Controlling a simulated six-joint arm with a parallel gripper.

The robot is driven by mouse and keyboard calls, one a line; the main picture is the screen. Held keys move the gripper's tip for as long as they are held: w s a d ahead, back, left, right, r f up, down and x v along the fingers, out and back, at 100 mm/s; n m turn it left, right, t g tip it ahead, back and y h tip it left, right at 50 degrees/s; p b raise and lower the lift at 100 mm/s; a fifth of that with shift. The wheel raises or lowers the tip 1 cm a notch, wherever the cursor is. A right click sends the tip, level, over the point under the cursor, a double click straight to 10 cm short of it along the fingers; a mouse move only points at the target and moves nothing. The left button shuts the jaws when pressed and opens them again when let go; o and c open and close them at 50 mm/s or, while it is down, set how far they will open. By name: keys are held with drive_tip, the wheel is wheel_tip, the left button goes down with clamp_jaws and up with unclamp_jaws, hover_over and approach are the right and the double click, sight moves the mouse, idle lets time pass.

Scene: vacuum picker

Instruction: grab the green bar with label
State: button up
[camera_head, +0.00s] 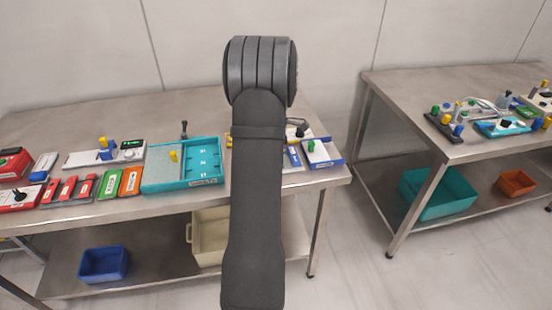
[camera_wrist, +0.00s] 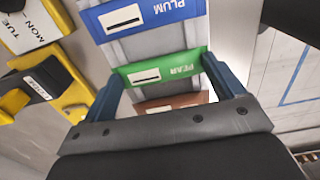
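The green bar (camera_wrist: 165,67) marked "PEAR", with a small white label slot, lies in the middle of the wrist view, in a grey holder between a blue bar (camera_wrist: 150,14) marked "PLUM" and a brown bar (camera_wrist: 172,102). My gripper (camera_wrist: 165,66) has its two dark blue fingers spread wide, their tips near the two ends of the green bar. I cannot tell whether they touch it. In the head view my arm hides the gripper and the green bar; a blue bar (camera_head: 294,156) shows just right of the arm.
Yellow blocks and a "TUE MON" panel (camera_wrist: 32,25) are left of the bars in the wrist view. In the head view, a teal tray (camera_head: 183,182) and green and orange pieces (camera_head: 130,181) lie left of my arm. A white-topped blue tray (camera_head: 320,153) is at right.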

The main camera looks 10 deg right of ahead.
drive_tip(key=shift+c, duration=1.1)
